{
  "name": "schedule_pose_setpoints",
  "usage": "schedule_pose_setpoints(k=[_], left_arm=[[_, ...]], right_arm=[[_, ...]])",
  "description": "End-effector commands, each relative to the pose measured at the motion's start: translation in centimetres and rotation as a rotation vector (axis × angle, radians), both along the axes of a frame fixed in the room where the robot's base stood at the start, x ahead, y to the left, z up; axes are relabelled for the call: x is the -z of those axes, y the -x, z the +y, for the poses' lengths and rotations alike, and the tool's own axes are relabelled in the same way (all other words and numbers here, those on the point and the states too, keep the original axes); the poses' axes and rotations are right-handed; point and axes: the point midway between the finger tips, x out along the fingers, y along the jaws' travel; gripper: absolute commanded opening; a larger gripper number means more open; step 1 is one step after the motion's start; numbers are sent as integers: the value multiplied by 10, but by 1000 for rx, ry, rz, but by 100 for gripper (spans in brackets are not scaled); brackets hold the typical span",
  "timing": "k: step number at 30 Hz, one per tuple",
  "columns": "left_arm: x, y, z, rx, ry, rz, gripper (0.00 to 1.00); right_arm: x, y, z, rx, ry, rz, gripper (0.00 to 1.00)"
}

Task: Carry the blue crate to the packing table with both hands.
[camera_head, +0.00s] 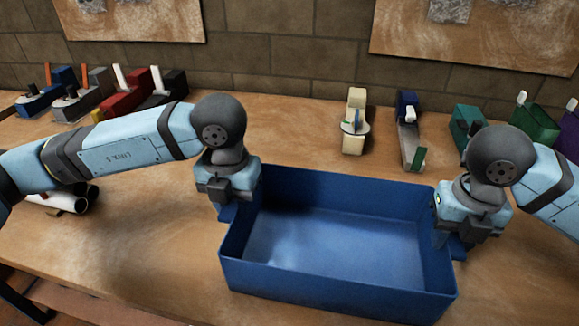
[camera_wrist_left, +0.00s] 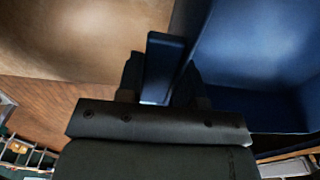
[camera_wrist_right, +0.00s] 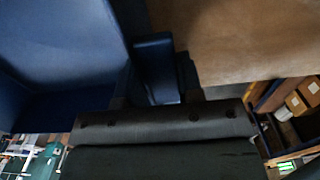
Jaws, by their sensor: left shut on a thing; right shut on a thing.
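The blue crate (camera_head: 335,290) is open-topped and looks empty in the head view. It sits on or just above a wooden table (camera_head: 140,250); I cannot tell which. My left gripper (camera_head: 236,208) is shut on the crate's left wall. My right gripper (camera_head: 447,240) is shut on its right wall. In the left wrist view the left gripper (camera_wrist_left: 160,75) clasps the wall, with the crate's inside (camera_wrist_left: 255,55) to the right. In the right wrist view the right gripper (camera_wrist_right: 157,70) clasps the wall, with the crate's inside (camera_wrist_right: 60,50) to the left.
Behind the crate stand a cream toy-like item (camera_head: 354,125), a blue and grey one (camera_head: 408,130) and a teal one (camera_head: 467,122). Several dark and red blocks (camera_head: 122,98) stand at the back left. White rolls (camera_head: 70,198) lie at the left. A brick wall (camera_head: 285,45) closes the back.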

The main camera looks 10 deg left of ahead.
Motion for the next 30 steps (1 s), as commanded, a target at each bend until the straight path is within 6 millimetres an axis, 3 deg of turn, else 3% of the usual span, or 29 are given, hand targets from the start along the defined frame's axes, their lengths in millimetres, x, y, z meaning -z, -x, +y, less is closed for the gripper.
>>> schedule_pose_setpoints(k=[1, 2, 5, 17, 30], left_arm=[[7, 0, 1, -1, -1, -1, 0], [6, 0, 1, -1, -2, 0, 36], [4, 0, 1, -1, -1, 0, 59], [-6, -1, 0, 0, 0, -2, 60], [-92, -1, 0, 0, 0, -4, 60]], right_arm=[[7, 0, -1, 1, 1, -1, 0], [6, 0, -1, 1, 2, 0, 36], [4, 0, 0, 1, 1, 0, 59], [3, 0, 0, 0, 0, 0, 60], [3, 0, 0, 0, 0, 0, 60]])
